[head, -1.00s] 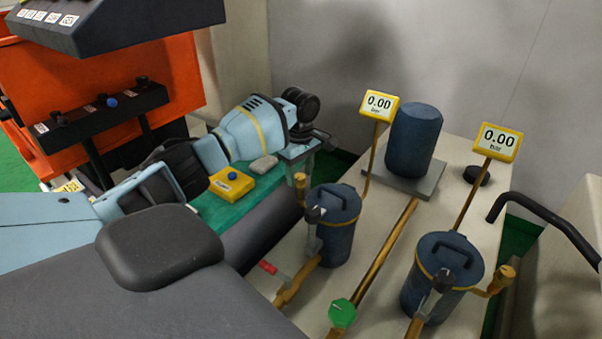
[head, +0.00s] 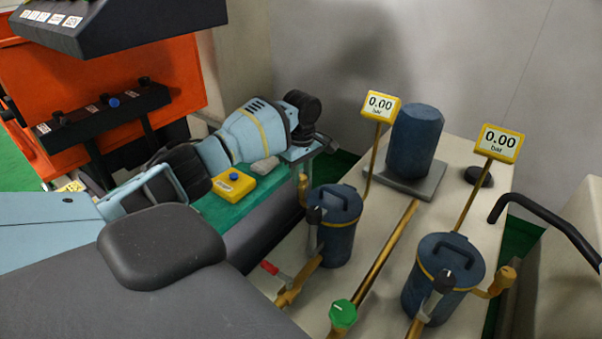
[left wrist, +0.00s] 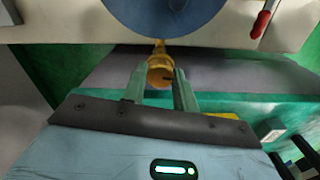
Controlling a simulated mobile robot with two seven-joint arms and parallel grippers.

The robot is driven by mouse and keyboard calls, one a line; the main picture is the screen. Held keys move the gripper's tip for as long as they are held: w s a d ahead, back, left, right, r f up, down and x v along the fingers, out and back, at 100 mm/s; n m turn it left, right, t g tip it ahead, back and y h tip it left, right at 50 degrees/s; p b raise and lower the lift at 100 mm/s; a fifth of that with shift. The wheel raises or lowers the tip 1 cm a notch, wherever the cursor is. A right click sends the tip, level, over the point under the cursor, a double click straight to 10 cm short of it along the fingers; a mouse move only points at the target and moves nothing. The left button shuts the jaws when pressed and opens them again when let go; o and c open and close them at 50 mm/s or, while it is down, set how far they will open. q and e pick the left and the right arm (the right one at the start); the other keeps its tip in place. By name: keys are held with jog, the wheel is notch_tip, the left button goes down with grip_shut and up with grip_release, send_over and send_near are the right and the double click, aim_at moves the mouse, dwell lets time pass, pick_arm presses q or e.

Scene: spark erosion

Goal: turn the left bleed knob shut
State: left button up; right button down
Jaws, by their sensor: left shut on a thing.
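The left bleed knob (head: 303,188) is a small brass knob on the left side of the left dark blue filter canister (head: 335,235). In the left wrist view the knob (left wrist: 160,73) sits between the two fingers, its marked round face toward the camera. My left gripper (head: 303,166) reaches over from the left and is shut on the knob; its fingertips are small and partly hidden in the head view. The canister's round blue side or lid (left wrist: 170,14) lies just beyond the knob in the wrist view. My right gripper is not in view.
A second canister (head: 440,285) with its brass knob (head: 507,276) stands at right. Two yellow gauges (head: 380,106) (head: 500,142) read 0.00 bar. A red-handled lever (head: 270,267) and green knob (head: 342,314) are in front. A yellow box (head: 233,185) lies under my arm.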

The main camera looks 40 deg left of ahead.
pick_arm(q)
jog(key=shift+d+r+m+p, duration=0.1)
jog(key=shift+r+m+p, duration=0.1)
jog(key=shift+m+p, duration=0.75)
jog(key=m, duration=0.7)
jog(key=shift+f+p, duration=0.2)
jog(key=shift+p, duration=0.15)
jog(key=shift+m, duration=0.85)
jog(key=m, duration=0.3)
jog(key=shift+m, duration=1.8)
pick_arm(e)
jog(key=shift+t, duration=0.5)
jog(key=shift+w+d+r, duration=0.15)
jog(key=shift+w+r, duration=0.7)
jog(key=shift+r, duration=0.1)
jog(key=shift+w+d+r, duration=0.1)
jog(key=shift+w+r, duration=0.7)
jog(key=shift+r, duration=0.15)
pick_arm(q)
jog(key=shift+m, duration=0.3)
